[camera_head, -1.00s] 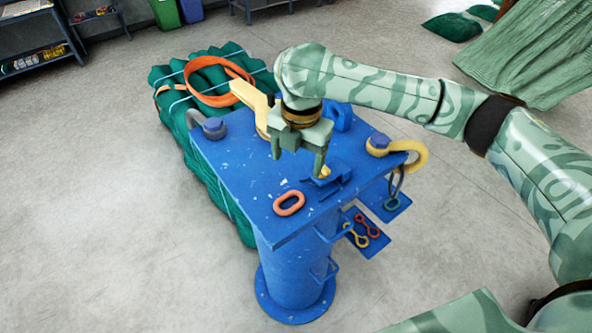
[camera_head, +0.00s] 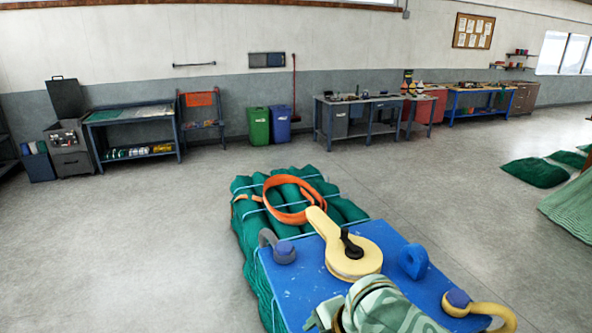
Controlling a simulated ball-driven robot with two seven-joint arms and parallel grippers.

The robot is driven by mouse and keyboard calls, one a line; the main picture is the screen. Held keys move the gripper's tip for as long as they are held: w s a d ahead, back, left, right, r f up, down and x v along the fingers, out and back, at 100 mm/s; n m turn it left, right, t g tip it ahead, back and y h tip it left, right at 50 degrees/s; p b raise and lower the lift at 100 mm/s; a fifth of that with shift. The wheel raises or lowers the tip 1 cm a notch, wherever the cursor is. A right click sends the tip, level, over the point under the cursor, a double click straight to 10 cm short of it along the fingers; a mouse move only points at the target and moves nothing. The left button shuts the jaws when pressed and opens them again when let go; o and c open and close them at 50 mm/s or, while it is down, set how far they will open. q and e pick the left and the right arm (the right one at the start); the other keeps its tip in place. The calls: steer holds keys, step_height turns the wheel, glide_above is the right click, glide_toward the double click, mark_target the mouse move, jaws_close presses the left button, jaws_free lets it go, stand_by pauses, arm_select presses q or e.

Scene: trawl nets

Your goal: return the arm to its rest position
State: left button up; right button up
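My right arm's green patterned wrist (camera_head: 375,308) shows at the bottom edge, over the near part of the blue stand top. A pale green piece of the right gripper (camera_head: 322,316) shows beside it. Its fingers are cut off by the frame, so I cannot see whether it is open or shut. My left arm and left gripper are out of view.
The blue stand top (camera_head: 295,285) bears a yellow block (camera_head: 352,262), a grey shackle (camera_head: 268,240), a blue lug (camera_head: 413,261) and a yellow hook (camera_head: 492,312). Behind lies a green net bundle (camera_head: 245,215) with an orange strap (camera_head: 270,205).

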steer(key=s+m, duration=0.1)
steer(key=f+m+t, duration=0.1)
steer(key=shift+s+f+m+y, duration=0.1)
steer(key=shift+s+m+y, duration=0.2)
steer(key=shift+s+m, duration=0.1)
steer(key=s+d+f+m+t+h, duration=0.2)
steer(key=s+d+m+h, duration=0.35)
steer(key=d, duration=0.65)
steer(key=s+d+f+m+t+h, duration=0.1)
steer(key=s+d+m+h, duration=0.2)
steer(key=s+d+m, duration=0.7)
step_height(320, 180, down, 43)
steer(key=s+a+n+g+y+b, duration=0.1)
steer(key=s+a+g+y+b, duration=0.15)
steer(key=b, duration=1.15)
steer(key=s+f+m+g+y+b, duration=0.1)
steer(key=s+f+b, duration=0.8)
steer(key=s+f, duration=1)
step_height(320, 180, down, 4)
steer(key=m+g, duration=0.1)
steer(key=g, duration=0.1)
steer(key=shift+d+g+y, duration=0.2)
steer(key=shift+g+y, duration=0.1)
steer(key=shift+g, duration=0.05)
steer(key=shift+m, duration=0.25)
